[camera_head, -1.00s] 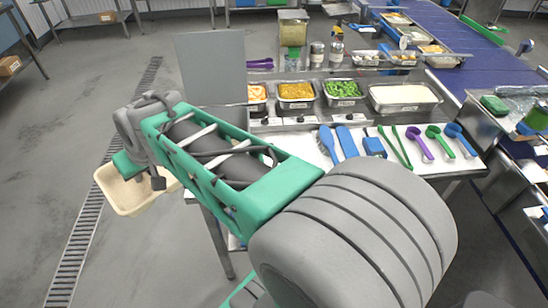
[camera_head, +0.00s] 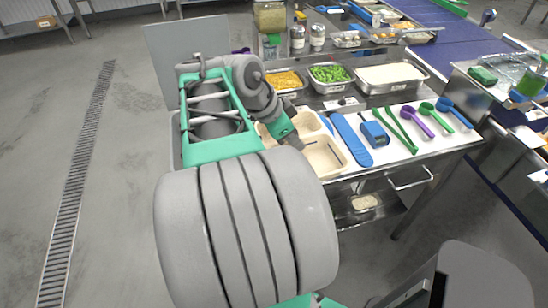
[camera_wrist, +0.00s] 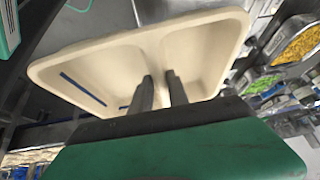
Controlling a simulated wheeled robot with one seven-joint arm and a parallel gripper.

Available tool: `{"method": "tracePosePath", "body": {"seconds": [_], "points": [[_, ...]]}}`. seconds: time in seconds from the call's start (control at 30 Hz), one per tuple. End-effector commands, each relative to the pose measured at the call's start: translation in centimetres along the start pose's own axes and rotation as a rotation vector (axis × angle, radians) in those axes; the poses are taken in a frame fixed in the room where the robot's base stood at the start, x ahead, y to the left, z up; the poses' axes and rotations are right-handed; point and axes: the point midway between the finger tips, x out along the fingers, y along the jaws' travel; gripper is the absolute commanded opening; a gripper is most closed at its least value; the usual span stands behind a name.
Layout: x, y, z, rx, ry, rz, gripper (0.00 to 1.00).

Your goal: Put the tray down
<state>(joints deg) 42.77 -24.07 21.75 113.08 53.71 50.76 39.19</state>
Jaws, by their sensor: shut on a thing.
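The beige compartment tray (camera_head: 325,160) is at the left part of the worktable (camera_head: 400,158), partly covered by my arm in the head view. My gripper (camera_wrist: 160,88) is shut on the tray. In the wrist view the fingers reach the tray (camera_wrist: 205,50) near the divider between two compartments. I cannot tell whether the tray's underside touches the tabletop.
Behind are metal pans of corn (camera_head: 285,80), peas (camera_head: 330,74) and a white food (camera_head: 392,77). An upright grey panel (camera_head: 188,58) stands at the back left.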

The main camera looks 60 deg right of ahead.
Motion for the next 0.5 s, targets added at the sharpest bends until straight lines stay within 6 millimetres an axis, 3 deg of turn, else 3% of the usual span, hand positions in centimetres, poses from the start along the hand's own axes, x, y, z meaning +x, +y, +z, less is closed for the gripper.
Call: {"method": "tracePosePath", "body": {"seconds": [0.07,0.23,0.5], "points": [[1.5,0.8,0.2,0.043,0.002,0.025,0.00],[2.1,0.1,0.2,0.064,0.004,0.042,0.00],[5.5,-7.1,1.2,0.060,0.003,0.044,0.00]]}}
